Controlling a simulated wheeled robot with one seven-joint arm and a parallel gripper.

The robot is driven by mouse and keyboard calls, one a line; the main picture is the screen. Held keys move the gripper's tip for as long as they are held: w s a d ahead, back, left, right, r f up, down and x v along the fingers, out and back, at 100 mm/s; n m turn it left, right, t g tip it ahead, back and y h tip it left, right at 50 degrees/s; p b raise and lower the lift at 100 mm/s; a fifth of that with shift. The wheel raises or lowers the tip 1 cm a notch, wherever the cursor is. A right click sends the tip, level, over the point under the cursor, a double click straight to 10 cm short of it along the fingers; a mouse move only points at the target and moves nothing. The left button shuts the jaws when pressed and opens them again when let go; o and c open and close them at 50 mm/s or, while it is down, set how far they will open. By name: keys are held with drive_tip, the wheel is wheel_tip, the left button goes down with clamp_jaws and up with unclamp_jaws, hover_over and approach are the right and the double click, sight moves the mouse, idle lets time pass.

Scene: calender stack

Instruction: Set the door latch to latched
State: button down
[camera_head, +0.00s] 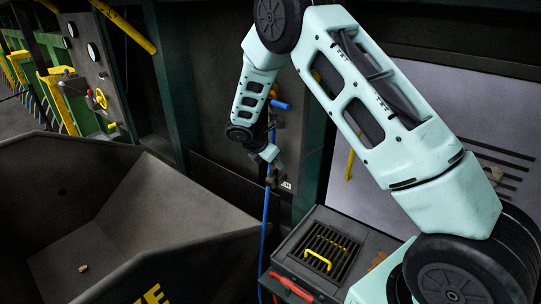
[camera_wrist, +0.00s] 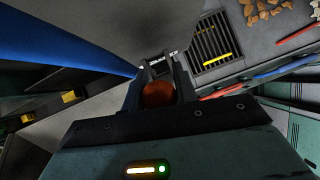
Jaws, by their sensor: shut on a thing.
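My gripper (camera_head: 274,160) is at the dark panel (camera_head: 222,135) in the middle of the head view, pointing down and to the right. In the wrist view its two fingers (camera_wrist: 160,66) are closed around a round orange-brown knob (camera_wrist: 158,94). I take the knob to be the handle of the door latch, but the latch body is hidden by the gripper and dark in both views. I cannot tell from the frames which position the latch is in. A small pale label (camera_head: 286,185) is on the panel just below the gripper.
A blue hose (camera_head: 265,230) hangs just below the gripper. A grey box with a grate (camera_head: 325,250), a yellow handle (camera_head: 317,260) and a red handle (camera_head: 291,287) stands at lower right. A large grey hopper (camera_head: 165,205) fills the lower left. Yellow-railed machinery (camera_head: 62,98) stands behind.

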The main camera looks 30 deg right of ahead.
drive_tip(key=shift+w+d+r+y+p, duration=0.15)
drive_tip(key=shift+d+y+p, duration=0.15)
drive_tip(key=shift+y+p, duration=0.15)
drive_tip(key=c, duration=1.1)
unclamp_jaws()
drive_tip(key=shift+d, duration=0.1)
drive_tip(key=b+v, duration=0.2)
drive_tip(key=v, duration=0.1)
drive_tip(key=a+b+v, duration=0.1)
drive_tip(key=v, duration=0.1)
drive_tip(key=shift+f, duration=0.3)
drive_tip(key=s+a+b, duration=0.1)
drive_tip(key=a+b, duration=0.2)
drive_tip(key=a, duration=0.8)
drive_tip(key=shift+s+b, duration=0.35)
drive_tip(key=shift+b, duration=0.05)
drive_tip(key=shift+d+r, duration=0.1)
drive_tip(key=shift+r, duration=0.05)
